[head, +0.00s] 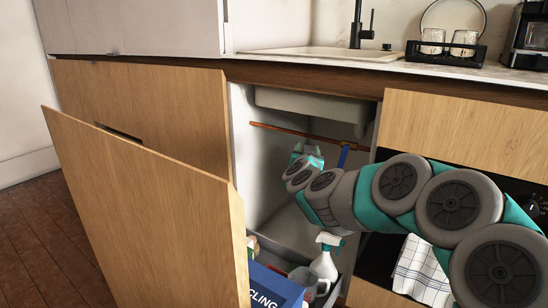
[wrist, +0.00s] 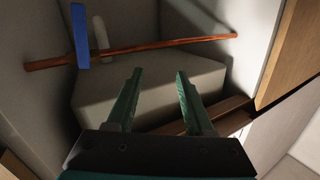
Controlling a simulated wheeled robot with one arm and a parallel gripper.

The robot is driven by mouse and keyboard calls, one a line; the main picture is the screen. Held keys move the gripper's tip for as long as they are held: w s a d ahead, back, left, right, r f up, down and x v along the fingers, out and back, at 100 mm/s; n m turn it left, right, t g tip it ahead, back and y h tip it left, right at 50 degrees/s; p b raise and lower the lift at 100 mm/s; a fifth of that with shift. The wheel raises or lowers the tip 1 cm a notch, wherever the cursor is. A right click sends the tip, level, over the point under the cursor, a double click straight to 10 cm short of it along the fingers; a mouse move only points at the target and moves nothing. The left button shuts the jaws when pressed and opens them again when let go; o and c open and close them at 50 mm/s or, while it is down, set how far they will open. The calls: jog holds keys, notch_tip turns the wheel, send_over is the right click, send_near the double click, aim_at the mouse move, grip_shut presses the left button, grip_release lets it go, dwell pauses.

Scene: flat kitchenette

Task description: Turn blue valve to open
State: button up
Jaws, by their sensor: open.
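The blue valve handle (head: 344,155) is a narrow blue lever on a copper pipe (head: 300,132) inside the open cabinet under the sink. In the wrist view the blue lever (wrist: 80,36) crosses the pipe (wrist: 150,47) near its left end, standing across the pipe's length. My gripper (wrist: 158,75) is open and empty, with its two green fingers apart. In the wrist view its fingertips lie below the pipe and to the right of the lever, apart from both.
A tall wooden door or drawer front (head: 150,190) stands pulled out at the left. Below my arm are a blue recycling box (head: 275,288) and a white spray bottle (head: 325,265). A checked towel (head: 422,270) hangs at the right. The sink basin (head: 310,105) bounds the space above.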

jog(key=s+a+r+n+g+y+p, duration=0.2)
jog(key=s+a+n+g+y, duration=0.3)
jog(key=s, duration=0.7)
jog(key=shift+s+a+y+p, duration=0.25)
jog(key=shift+a+y+p, duration=0.4)
jog(key=shift+a+y, duration=0.85)
jog(key=shift+a+r+h, duration=0.1)
jog(key=shift+a+h, duration=0.15)
jog(key=shift+h, duration=0.05)
